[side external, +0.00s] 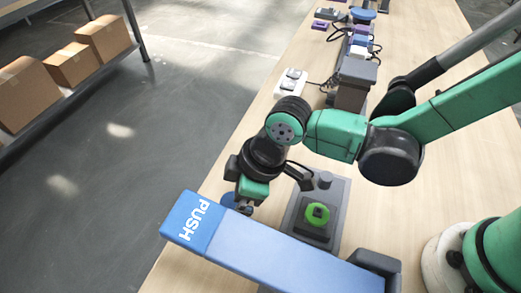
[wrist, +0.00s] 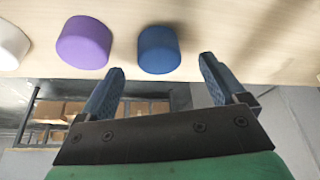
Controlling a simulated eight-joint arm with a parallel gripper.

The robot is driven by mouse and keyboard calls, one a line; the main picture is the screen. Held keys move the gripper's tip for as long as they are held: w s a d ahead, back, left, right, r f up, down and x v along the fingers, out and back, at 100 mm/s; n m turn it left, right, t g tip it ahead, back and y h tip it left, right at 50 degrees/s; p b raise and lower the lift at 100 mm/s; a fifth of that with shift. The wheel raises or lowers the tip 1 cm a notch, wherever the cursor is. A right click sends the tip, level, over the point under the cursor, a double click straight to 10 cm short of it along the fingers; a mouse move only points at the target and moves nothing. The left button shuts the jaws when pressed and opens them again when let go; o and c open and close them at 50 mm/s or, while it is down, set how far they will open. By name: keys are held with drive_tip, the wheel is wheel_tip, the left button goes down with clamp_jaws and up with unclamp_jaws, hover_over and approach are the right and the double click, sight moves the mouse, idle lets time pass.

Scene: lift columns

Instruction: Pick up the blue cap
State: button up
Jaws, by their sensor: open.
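The blue cap (wrist: 159,50) is a short round block standing on the light wooden surface. It shows near the top centre of the wrist view. My gripper (wrist: 163,68) is open, with its two blue ridged fingers apart and nothing between them. The cap appears beyond the fingertips, between the two in the picture, and apart from them. In the side view my gripper (side external: 244,205) is low at the table's left edge, behind the blue PUSH bar. A dark blue shape shows beside it there; I cannot tell whether it is the cap or a finger.
A purple cap (wrist: 84,42) and a white cap (wrist: 12,45) stand left of the blue one. A long blue PUSH bar (side external: 270,250) lies in front of my gripper. A grey box with a green button (side external: 317,213) is to its right. Other devices line the table's far end.

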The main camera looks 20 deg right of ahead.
drive_tip(key=shift+x, duration=0.85)
drive_tip(key=c, duration=1.3)
drive_tip(key=shift+r, duration=0.15)
wheel_tip(320, 180, up, 21)
drive_tip(key=shift+r, duration=0.25)
